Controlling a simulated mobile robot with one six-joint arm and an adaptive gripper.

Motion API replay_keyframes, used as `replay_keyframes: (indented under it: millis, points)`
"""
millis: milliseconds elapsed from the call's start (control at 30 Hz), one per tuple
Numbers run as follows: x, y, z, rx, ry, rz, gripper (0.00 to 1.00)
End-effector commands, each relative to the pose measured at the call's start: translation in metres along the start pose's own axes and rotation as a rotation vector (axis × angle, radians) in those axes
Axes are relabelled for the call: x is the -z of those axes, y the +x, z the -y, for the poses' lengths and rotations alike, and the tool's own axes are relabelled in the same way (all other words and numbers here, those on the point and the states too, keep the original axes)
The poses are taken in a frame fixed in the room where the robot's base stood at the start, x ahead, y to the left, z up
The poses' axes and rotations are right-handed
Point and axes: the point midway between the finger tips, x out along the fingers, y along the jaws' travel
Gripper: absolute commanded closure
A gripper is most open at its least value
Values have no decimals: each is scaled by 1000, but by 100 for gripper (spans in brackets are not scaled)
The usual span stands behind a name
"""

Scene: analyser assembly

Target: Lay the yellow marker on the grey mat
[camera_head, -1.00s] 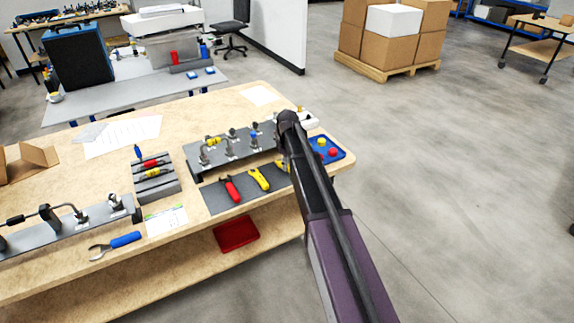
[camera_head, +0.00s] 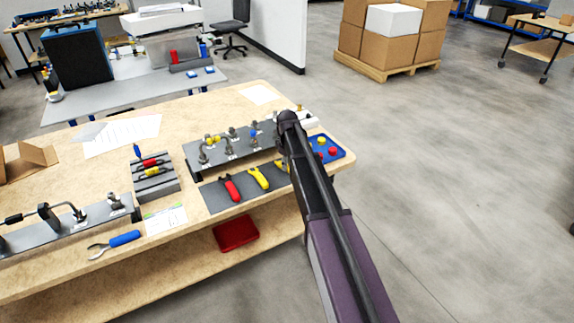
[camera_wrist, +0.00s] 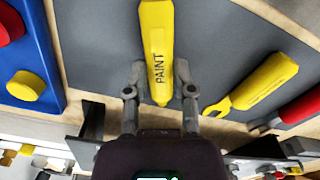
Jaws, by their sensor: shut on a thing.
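The yellow marker (camera_wrist: 157,45), printed PAINT, is between the two fingers of my gripper (camera_wrist: 160,92) in the wrist view. The gripper is shut on its lower part, and the rest points up the picture. The marker is over the grey mat (camera_wrist: 220,30); I cannot tell whether it touches it. In the head view the mat (camera_head: 217,200) lies at the table's front edge, and my arm hides the gripper and the mat's right end.
A yellow-handled tool (camera_wrist: 262,82) and a red-handled tool (camera_wrist: 302,108) lie on the mat, right of the marker. A blue tray (camera_wrist: 48,45) with red and yellow round pieces is at the left. A grey fixture rack (camera_head: 235,150) stands behind the mat.

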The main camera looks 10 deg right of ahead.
Motion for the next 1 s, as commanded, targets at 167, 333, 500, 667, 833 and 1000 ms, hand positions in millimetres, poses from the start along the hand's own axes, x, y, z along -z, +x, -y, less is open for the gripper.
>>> replay_keyframes:
  millis: [167,333,500,667,833,1000]
  points:
    - [0,2,0,0,0,0,52]
    - [0,2,0,0,0,0,27]
    - [0,2,0,0,0,0,27]
    - [0,2,0,0,0,0,27]
    - [0,2,0,0,0,0,27]
    - [0,1,0,0,0,0,27]
